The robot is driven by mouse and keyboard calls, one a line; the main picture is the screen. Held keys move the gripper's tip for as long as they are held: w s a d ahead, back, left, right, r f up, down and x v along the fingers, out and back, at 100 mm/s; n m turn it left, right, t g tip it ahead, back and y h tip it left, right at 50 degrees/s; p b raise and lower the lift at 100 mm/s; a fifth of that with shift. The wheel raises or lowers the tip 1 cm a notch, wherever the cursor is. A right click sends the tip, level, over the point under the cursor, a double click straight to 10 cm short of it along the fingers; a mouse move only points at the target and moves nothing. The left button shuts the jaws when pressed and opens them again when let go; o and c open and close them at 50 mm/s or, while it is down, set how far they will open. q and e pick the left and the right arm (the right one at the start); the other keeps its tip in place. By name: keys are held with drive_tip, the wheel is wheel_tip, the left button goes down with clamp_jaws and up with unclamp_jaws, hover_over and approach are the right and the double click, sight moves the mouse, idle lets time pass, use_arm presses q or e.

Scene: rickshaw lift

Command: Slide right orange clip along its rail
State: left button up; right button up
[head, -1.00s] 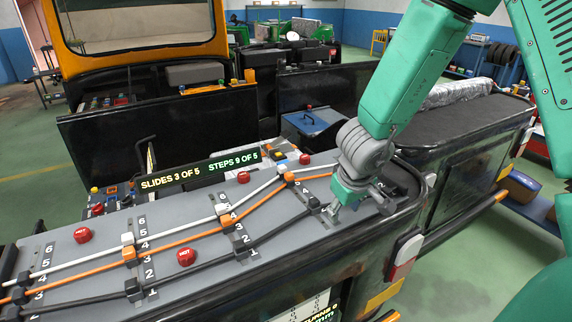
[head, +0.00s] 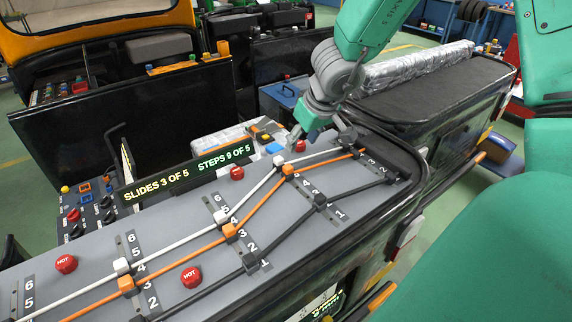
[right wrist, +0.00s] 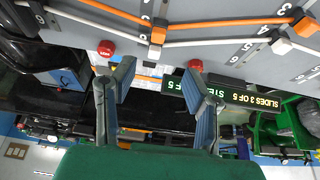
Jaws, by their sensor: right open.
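The right orange clip (head: 288,170) sits on the right numbered rail, where the orange cord bends, beside the label 4. A white clip (head: 278,160) is close behind it, and a black clip (head: 320,200) sits nearer on the same rail. My right gripper (head: 322,135) is open and empty near the panel's far edge, behind and right of the orange clip, apart from it. In the right wrist view, the orange clip (right wrist: 158,36) and white clip (right wrist: 155,51) show beyond the open fingers (right wrist: 157,88). My left gripper is not in view.
Red HOT knobs (head: 191,277) stand on the grey panel (head: 180,245); one (head: 237,173) is left of the clip, another (head: 300,146) near my gripper. A sign (head: 186,176) reads SLIDES 3 OF 5, STEPS 9 OF 5. Other orange clips (head: 230,231) sit to the left.

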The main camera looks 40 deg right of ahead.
sight(290, 168)
drive_tip(key=b+x, duration=0.5)
drive_tip(key=x, duration=0.6)
drive_tip(key=shift+d+f, duration=0.15)
drive_tip(key=shift+f, duration=0.2)
drive_tip(key=shift+w+f+b, duration=0.3)
drive_tip(key=shift+w+f, duration=0.1)
drive_tip(key=shift+f, duration=0.15)
drive_tip(key=shift+s+d, duration=0.1)
drive_tip(key=shift+c, duration=0.4)
